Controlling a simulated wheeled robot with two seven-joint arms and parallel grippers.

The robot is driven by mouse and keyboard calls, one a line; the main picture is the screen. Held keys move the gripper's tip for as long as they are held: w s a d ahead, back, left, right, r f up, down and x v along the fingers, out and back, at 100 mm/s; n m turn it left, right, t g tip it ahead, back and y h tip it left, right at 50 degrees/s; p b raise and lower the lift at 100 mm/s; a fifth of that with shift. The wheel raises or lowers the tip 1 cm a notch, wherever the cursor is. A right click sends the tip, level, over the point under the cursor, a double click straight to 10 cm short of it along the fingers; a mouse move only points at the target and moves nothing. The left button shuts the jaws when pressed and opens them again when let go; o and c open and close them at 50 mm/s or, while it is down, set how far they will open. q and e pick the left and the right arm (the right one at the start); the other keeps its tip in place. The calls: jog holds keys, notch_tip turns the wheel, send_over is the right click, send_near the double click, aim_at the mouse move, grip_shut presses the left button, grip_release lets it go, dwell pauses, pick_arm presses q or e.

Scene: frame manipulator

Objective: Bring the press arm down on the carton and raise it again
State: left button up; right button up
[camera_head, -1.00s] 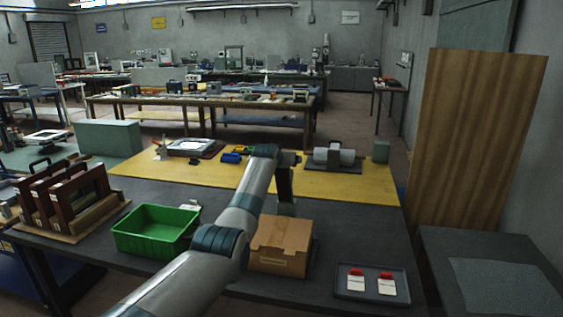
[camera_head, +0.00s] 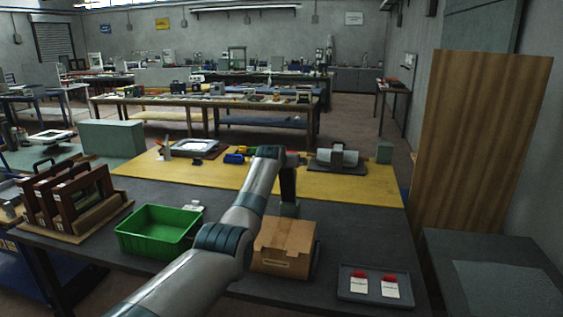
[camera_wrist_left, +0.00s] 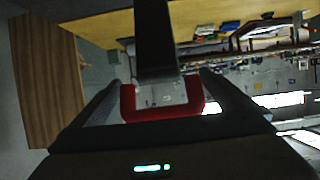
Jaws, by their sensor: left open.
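The brown cardboard carton (camera_head: 282,250) stands on the dark front table, just right of my left forearm. A dark upright bar (camera_head: 288,183) rises behind it from a grey-green block (camera_head: 288,209); it looks like part of the press. My left gripper (camera_head: 292,158), partly hidden by my arm, is at the top of this bar. In the left wrist view, my left gripper (camera_wrist_left: 158,88) is open. A dark bar (camera_wrist_left: 156,40) and a red U-shaped piece (camera_wrist_left: 163,112) lie between its fingers; contact cannot be told. My right gripper is not in view.
A green bin (camera_head: 157,231) stands left of my arm, beside a rack of framed panels (camera_head: 77,197). A tray (camera_head: 345,292) with two red-topped cards lies at front right. A roller device (camera_head: 338,158) stands on the yellow mat (camera_head: 372,188). A tall wooden board (camera_head: 478,150) stands at right.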

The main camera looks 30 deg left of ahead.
pick_arm(q)
jog(key=shift+s+r, duration=0.3)
jog(key=shift+s, duration=0.2)
jog(key=shift+s+d+r+b, duration=0.2)
jog(key=shift+s+b, duration=0.1)
jog(key=shift+s, duration=0.3)
jog(key=b+v, duration=0.4)
jog(key=v, duration=1)
jog(key=shift+s+b, duration=0.4)
